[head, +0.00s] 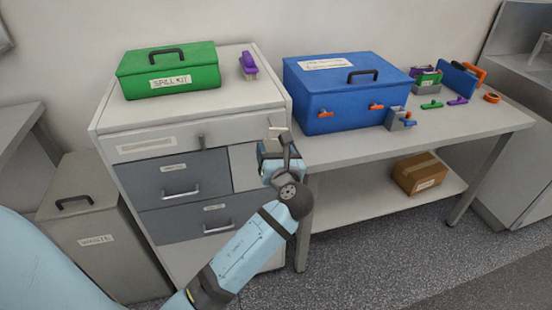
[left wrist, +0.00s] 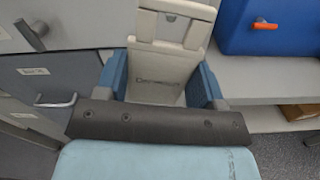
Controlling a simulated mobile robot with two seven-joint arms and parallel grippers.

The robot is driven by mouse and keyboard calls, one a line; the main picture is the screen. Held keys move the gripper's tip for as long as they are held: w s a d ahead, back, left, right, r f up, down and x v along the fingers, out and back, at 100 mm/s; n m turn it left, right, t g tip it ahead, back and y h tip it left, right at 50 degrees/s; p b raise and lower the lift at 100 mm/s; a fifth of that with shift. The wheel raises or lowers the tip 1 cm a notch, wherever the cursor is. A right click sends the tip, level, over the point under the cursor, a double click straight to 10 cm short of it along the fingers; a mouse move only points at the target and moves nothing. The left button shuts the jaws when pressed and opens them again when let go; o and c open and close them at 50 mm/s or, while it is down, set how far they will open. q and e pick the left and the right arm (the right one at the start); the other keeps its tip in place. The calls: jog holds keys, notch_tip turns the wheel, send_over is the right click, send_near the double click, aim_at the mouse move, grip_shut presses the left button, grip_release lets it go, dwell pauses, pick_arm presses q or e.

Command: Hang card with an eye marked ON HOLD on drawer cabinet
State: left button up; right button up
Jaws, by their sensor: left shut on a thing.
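The drawer cabinet (head: 150,118) stands left of centre in the head view, with a pale top drawer and grey drawers below. A small grey peg (head: 201,141) sticks out of its top front and shows at the upper left of the left wrist view (left wrist: 31,36). My left gripper (head: 276,155) is in front of the cabinet's right edge, shut on a beige card (left wrist: 158,67). The card's eye end, with a rectangular opening, points away from my wrist. Its lettering is unreadable. The card is apart from the peg, to its right. My right gripper is out of view.
A green spill kit (head: 168,74) and a purple item (head: 248,66) stand on the cabinet. A blue box (head: 345,95) with orange latches stands on the bench (head: 440,132) to the right. A waste bin (head: 95,225) is at left.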

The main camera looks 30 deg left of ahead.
aim_at(265, 134)
pick_arm(q)
jog(key=shift+b+x, duration=0.55)
jog(key=shift+x, duration=0.25)
jog(key=shift+w+a+f+b, duration=0.2)
jog(key=shift+w+a+b, duration=0.15)
jog(key=shift+a+b, duration=0.1)
jog(key=shift+w+a+b, duration=0.3)
jog(key=shift+a+b, duration=0.05)
jog(key=shift+w+a+f+b, duration=0.2)
jog(key=shift+w+a+b, duration=0.35)
jog(key=shift+b, duration=0.35)
jog(key=shift+w+a+r+p, duration=0.1)
jog(key=shift+a+r+p, duration=0.1)
jog(key=shift+p, duration=0.15)
jog(key=shift+w+a+f+p, duration=0.2)
jog(key=shift+a+p, duration=0.05)
jog(key=shift+p, duration=0.45)
jog(key=shift+w+a+f, duration=0.1)
jog(key=shift+f, duration=0.2)
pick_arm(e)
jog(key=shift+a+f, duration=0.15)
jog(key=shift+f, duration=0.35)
